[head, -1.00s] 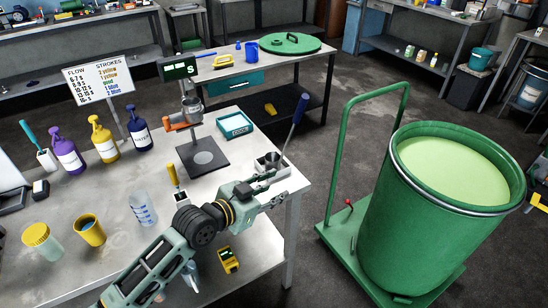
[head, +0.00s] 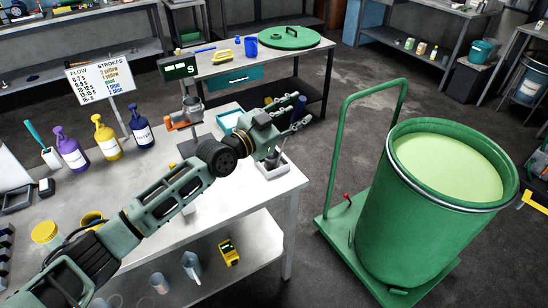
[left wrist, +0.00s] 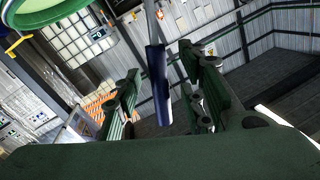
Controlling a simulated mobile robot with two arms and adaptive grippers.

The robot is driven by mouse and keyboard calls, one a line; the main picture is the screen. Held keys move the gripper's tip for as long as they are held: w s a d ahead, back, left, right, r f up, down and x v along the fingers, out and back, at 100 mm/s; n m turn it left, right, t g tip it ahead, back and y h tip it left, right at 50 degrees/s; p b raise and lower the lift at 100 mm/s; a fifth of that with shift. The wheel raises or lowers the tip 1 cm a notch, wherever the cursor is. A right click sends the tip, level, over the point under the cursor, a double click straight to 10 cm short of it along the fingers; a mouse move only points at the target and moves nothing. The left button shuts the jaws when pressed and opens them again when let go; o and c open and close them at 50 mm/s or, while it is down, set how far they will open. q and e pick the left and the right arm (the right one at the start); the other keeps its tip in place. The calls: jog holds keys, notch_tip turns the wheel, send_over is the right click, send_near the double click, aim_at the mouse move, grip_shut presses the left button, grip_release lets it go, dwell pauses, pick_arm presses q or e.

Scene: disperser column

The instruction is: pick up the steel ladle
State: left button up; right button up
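The steel ladle (head: 299,108) shows its dark blue handle, which stands upright and tilted out of a small grey holder (head: 272,170) at the table's right end. Its lower part is hidden in the holder and behind my gripper. My left gripper (head: 284,128) is at the handle with its fingers apart. In the left wrist view the blue handle (left wrist: 157,85) lies between the two spread fingers of the left gripper (left wrist: 158,72), with visible gaps on both sides. My right gripper is not in view.
A large green drum (head: 425,230) of pale green liquid stands on a green cart to the right. A teal tray (head: 228,120) and a flow cup stand (head: 190,105) are behind my arm. Pump bottles (head: 105,140) stand at the left.

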pick_arm(q)
jog(key=shift+w+d+f, duration=0.15)
jog(key=shift+w+d, duration=0.2)
jog(key=shift+w, duration=0.1)
jog(key=shift+c, duration=0.5)
grip_shut()
